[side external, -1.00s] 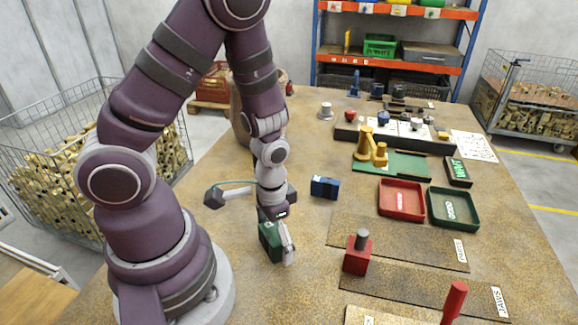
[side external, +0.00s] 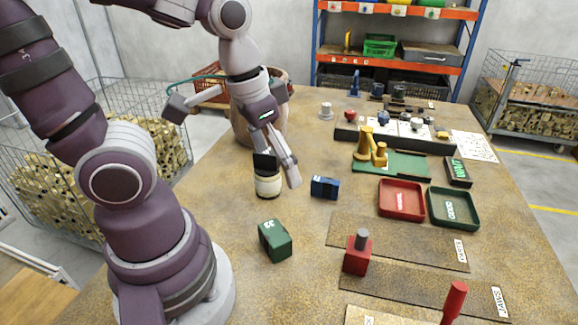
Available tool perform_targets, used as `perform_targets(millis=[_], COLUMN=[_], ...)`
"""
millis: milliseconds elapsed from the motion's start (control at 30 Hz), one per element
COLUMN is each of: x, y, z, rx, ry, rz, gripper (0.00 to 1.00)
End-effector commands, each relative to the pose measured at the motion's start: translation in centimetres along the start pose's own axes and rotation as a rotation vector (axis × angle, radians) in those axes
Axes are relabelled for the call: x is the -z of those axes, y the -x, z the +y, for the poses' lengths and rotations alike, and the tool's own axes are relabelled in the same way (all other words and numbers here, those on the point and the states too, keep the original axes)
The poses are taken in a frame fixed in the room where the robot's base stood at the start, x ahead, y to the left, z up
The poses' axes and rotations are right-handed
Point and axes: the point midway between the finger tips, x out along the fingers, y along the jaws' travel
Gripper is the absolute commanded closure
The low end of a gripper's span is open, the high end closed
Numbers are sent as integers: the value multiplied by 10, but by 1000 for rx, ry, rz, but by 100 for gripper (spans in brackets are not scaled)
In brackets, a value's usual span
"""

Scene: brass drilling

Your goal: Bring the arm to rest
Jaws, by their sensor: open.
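My gripper (side external: 279,177) is raised above the table (side external: 225,285), to the left of the small blue block (side external: 324,187). Its fingers point down, are open, and hold nothing that I can see. A cream and black cylindrical thing (side external: 267,186) shows just below and behind the fingers; I cannot tell whether they touch it. The dark green block marked 33 (side external: 275,241) stands on the table below and apart from my gripper.
A red tray (side external: 401,214) and a green tray (side external: 467,222) lie to the right. A red block with a grey pin (side external: 357,253) and a red handle (side external: 454,301) stand nearer. Brass parts on a green plate (side external: 408,167) are farther back.

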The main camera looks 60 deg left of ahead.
Motion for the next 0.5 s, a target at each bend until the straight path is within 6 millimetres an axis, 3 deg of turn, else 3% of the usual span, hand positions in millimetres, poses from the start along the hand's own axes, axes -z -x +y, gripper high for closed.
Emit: perform_targets(millis=[100, 200, 500], x=[3, 2, 2], y=[26, 37, 39], z=[3, 4, 4], rx=[16, 34, 38], ry=[-2, -6, -6], rz=[160, 233, 248], gripper=[9, 9, 9])
